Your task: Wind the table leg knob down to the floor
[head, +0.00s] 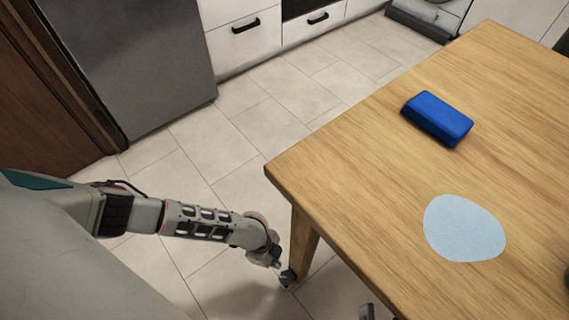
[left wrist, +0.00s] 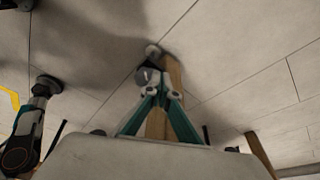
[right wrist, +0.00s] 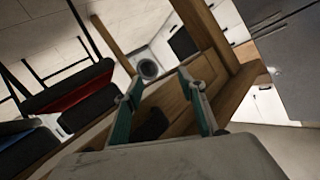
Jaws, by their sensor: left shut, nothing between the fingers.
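The wooden table leg (head: 303,245) stands under the near-left corner of the table (head: 350,160). A dark knob (head: 288,277) is at the foot of the leg. In the left wrist view the knob looks grey (left wrist: 147,74), with a pale round piece beyond it. My left gripper (head: 277,262) is low beside the foot of the leg. Its teal fingers (left wrist: 160,93) converge, shut and empty, close to the knob; I cannot tell whether they touch it. My right gripper (right wrist: 160,86) is open and empty, with wooden table parts beyond it.
On the tabletop lie a blue block (head: 437,118) and a pale blue flat patch (head: 463,228). Tiled floor (head: 235,135) is clear left of the table. White cabinets (head: 245,40) stand behind. A red-cushioned seat (right wrist: 65,90) shows in the right wrist view.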

